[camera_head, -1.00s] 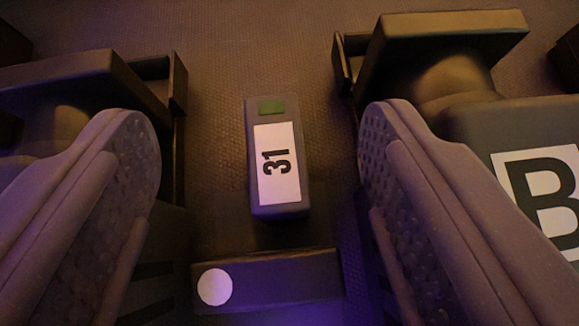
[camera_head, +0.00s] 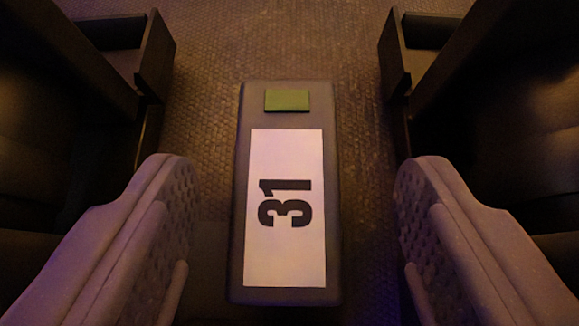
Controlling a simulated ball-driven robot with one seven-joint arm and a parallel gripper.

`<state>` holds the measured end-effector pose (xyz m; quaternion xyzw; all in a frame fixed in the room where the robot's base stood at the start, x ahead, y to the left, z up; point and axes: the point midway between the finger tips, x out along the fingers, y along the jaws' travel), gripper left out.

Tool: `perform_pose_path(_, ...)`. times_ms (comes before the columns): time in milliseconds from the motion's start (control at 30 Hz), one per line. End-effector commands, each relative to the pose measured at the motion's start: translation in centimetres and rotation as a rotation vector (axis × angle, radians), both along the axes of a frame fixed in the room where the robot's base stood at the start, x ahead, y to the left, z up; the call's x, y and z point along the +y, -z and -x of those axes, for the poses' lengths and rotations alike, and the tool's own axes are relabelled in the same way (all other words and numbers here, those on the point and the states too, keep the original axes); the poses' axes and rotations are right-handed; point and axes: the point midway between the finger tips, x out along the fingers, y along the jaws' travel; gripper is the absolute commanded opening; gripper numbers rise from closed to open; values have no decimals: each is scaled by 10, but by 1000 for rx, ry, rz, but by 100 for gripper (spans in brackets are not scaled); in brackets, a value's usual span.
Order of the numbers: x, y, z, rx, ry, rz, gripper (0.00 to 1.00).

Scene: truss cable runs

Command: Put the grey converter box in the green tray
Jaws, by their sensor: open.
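A grey box (camera_head: 240,190), which fits the grey converter box, lies on the textured floor in the middle of the head camera view. It has a white label reading 31 and a small green patch at its far end. My gripper (camera_head: 292,215) is open. One padded finger is left of the box and one is right of it, with a visible gap on each side. I cannot tell how far above the floor the fingertips are. The green tray is not in view.

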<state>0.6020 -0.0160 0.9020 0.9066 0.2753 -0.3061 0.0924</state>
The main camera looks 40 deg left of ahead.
Motion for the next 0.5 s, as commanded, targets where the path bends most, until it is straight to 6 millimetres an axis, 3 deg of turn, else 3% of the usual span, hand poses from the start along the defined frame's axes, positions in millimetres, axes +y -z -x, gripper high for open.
perform_pose_path(300, 22, 33, -27, 0, -1, 1, 68)
perform_pose_path(500, 24, 32, -31, 0, 1, 1, 68)
